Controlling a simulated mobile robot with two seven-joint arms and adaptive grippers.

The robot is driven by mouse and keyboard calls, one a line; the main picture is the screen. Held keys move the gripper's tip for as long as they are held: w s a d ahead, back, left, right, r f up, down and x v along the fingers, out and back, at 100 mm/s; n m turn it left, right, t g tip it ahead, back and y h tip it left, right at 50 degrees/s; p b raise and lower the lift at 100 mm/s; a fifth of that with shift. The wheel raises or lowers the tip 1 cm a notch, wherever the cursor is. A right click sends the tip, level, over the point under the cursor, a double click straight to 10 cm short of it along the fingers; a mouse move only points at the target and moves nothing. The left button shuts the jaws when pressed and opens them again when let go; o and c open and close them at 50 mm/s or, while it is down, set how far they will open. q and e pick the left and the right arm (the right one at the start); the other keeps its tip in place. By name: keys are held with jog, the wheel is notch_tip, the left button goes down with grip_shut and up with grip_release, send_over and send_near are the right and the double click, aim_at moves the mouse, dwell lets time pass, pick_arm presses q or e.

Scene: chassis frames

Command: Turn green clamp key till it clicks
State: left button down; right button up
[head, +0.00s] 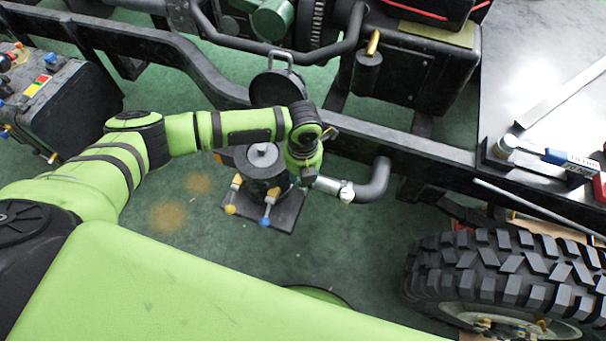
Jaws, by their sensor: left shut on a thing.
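My left gripper (308,177) points down beside the left end of a short metal pipe (328,185). It is shut, and its fingers are small and partly hidden by my wrist. I cannot make out the green clamp key apart from my green wrist; it is hidden at the fingers. A pale metal clamp band (347,192) sits where the pipe meets a dark bent hose (376,180). The pipe comes from a dark round canister (240,160) on a dark square base plate (285,217). My right gripper is out of view.
A yellow-ended valve (235,188) and a blue-ended valve (268,207) stand close left of the gripper. A black chassis rail (410,150) runs behind. A big tyre (505,265) is at the lower right, a battery (65,100) at left. Green floor is clear below the hose.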

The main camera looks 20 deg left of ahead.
pick_arm(q)
jog(key=c, duration=0.9)
grip_release()
jog(key=shift+s+f, duration=0.1)
jog(key=shift+s, duration=0.1)
jog(key=shift+w, duration=0.1)
jog(key=shift+r, duration=0.45)
notch_tip(320, 180, up, 11)
jog(key=shift+r, duration=0.1)
